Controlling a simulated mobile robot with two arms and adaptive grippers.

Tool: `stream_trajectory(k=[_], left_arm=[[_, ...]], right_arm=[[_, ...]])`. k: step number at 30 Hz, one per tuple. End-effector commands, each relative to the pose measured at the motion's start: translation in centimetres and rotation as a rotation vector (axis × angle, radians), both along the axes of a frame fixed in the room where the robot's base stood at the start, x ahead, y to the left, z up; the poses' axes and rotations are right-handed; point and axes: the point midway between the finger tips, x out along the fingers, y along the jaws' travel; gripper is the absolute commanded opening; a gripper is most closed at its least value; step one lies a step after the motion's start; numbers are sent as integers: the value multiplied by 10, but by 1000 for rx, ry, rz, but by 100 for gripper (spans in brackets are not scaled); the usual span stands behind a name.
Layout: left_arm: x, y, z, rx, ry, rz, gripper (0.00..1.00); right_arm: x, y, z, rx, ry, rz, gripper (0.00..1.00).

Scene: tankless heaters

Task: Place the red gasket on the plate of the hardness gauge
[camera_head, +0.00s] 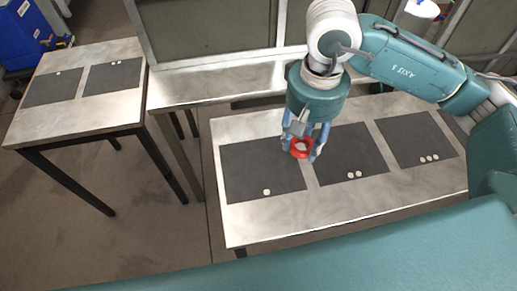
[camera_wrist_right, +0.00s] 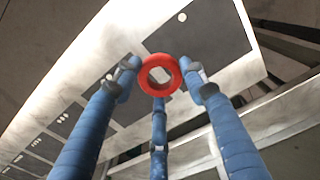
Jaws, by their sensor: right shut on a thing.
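The red gasket (camera_head: 299,155) is a thick ring. My right gripper (camera_head: 303,148) is shut on it, with its blue fingers pointing down around the ring. In the head view the gasket is over the front table, between the left and middle dark mats; its exact height is hard to tell. In the right wrist view the gasket (camera_wrist_right: 146,82) sits between the tips of the blue fingers (camera_wrist_right: 160,80), its hole facing the camera. I cannot make out the hardness gauge or its plate in either view. My left gripper is not in view.
The front table (camera_head: 245,225) carries three dark mats (camera_head: 250,173) marked with white dots. A second table (camera_head: 100,108) at the left has two dark mats (camera_head: 55,88) and is clear. A blue container (camera_head: 25,35) stands at the back left. A metal-framed panel (camera_head: 205,30) rises behind.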

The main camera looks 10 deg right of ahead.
Motion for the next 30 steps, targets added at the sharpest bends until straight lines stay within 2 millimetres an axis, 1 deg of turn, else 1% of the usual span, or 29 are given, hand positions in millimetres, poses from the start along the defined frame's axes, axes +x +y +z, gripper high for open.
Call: stream_trajectory(k=[1, 3, 6, 9, 14, 17, 20, 24, 26, 30], left_arm=[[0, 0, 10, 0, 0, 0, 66], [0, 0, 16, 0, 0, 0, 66], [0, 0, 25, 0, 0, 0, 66], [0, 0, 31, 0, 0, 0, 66], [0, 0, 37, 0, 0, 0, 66], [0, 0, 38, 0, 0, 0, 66], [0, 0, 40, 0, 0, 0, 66], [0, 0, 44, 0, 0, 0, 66], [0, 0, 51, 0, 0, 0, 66], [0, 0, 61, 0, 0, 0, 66]], right_arm=[[11, 11, 9, 8, -1, -61, 12], [26, 24, 14, 10, -2, -169, 12], [44, 41, 19, 13, 1, -319, 13], [58, 57, 23, 11, 5, -447, 13], [69, 72, 24, 5, 15, -584, 13], [71, 76, 19, 2, 19, -621, 13], [71, 77, 2, 0, 24, -632, 13], [69, 76, -35, 0, 27, -632, 13], [70, 76, -48, -1, 24, -633, 13], [70, 76, -85, -2, 24, -632, 13]])
